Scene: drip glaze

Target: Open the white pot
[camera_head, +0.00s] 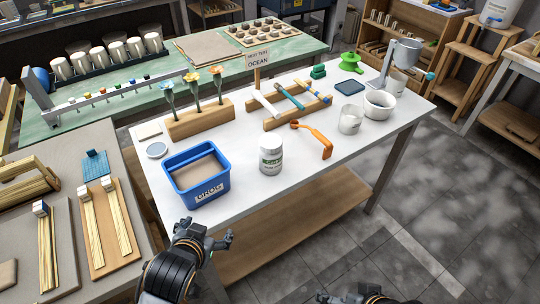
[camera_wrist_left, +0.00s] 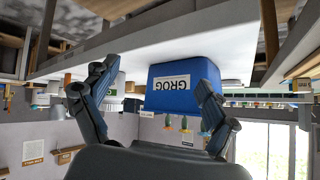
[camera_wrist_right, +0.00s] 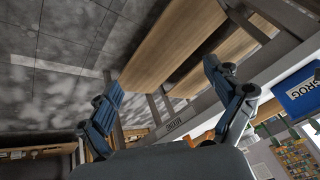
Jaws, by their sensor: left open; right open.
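My left gripper (camera_head: 212,235) is open and empty, in front of the table's front edge and below left of the pot. Its spread fingers (camera_wrist_left: 155,75) also show in the left wrist view, with the blue GROG bin beyond them. My right gripper (camera_head: 347,295) is only partly in view at the bottom edge. Its fingers (camera_wrist_right: 160,80) are spread and empty in the right wrist view. Neither gripper touches the pot.
The blue GROG bin (camera_head: 197,178) stands left of the pot, and an orange tool (camera_head: 315,138) lies to its right. A glass (camera_head: 350,120) and a white bowl (camera_head: 379,104) stand further right. A flower stand (camera_head: 200,118) and wooden rack (camera_head: 290,106) are behind.

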